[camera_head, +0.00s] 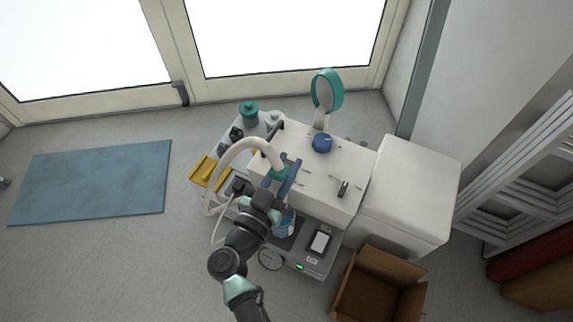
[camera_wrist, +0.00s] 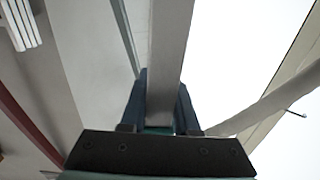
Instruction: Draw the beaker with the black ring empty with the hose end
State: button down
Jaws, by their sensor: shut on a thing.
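My gripper (camera_head: 287,177) has blue fingers and is shut on the hose end. In the wrist view, the pale shaft of the hose end (camera_wrist: 167,60) stands between the fingers of my gripper (camera_wrist: 160,105). A beaker with blue on it (camera_head: 286,224) sits below and right of my gripper, partly hidden by my arm. I cannot make out a black ring on it.
The white compressor housing (camera_head: 320,181) carries a blue knob (camera_head: 322,143) and a teal-rimmed round part (camera_head: 327,92). A yellow tray (camera_head: 208,172) lies at left. An open cardboard box (camera_head: 378,287) stands at lower right.

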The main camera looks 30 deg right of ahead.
notch_tip(320, 180, down, 11)
jog(key=b, duration=0.8)
dwell(0.4)
jog(key=shift+f, duration=0.4)
dwell(0.3)
jog(key=shift+r, duration=0.1)
dwell(1.3)
notch_tip(320, 180, up, 12)
jog(key=p, duration=1.4)
jog(key=shift+r, duration=0.2)
